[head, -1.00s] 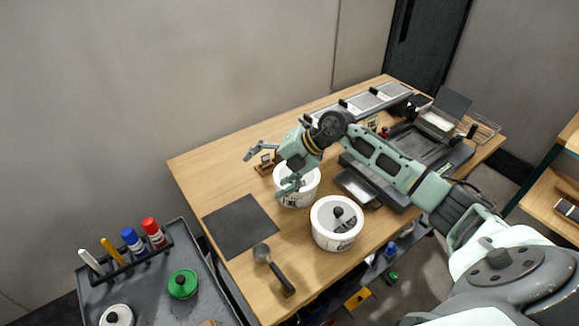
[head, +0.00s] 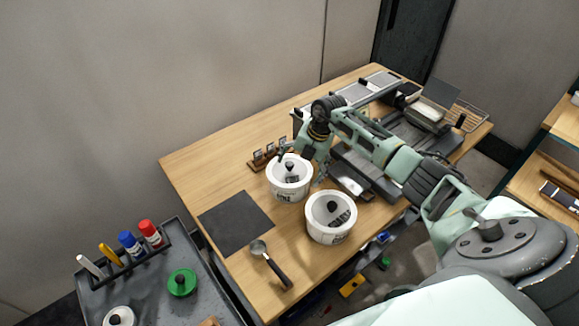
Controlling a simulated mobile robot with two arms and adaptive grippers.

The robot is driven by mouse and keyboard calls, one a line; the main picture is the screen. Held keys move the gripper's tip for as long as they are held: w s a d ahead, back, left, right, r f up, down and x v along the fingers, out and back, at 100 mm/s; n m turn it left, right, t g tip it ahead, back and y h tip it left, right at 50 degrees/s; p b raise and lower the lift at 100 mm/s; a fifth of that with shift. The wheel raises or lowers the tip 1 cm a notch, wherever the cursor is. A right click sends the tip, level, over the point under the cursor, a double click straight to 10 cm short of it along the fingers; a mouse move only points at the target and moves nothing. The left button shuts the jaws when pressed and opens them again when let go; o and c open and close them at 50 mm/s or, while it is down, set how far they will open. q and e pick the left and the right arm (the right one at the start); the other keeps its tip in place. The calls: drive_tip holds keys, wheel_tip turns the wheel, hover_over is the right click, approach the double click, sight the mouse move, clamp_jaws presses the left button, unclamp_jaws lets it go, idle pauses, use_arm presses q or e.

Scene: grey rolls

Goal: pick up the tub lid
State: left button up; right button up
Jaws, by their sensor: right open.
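Two white tubs stand on the wooden table: a back tub (head: 287,191) and a front tub (head: 331,233). Each has a dark knob in the middle of its top, with a greyish round area around it that looks like a lid (head: 320,215). My right gripper (head: 301,168) is open at the back tub, with one finger near the far rim and the other near the right side. I cannot tell if it touches the tub. The gripper partly covers the back tub's top. My left gripper is not in view.
A dark mat (head: 236,222) and a scoop (head: 270,263) lie left of the tubs. A small wooden rack (head: 262,160) stands behind the back tub. A grey cart (head: 150,285) at lower left holds markers and a green round knobbed piece (head: 182,282). Metal trays fill the table's right end.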

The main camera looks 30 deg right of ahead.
drive_tip(key=shift+f, duration=0.1)
drive_tip(key=shift+c, duration=0.2)
drive_tip(key=c, duration=1.2)
drive_tip(key=shift+c, duration=0.2)
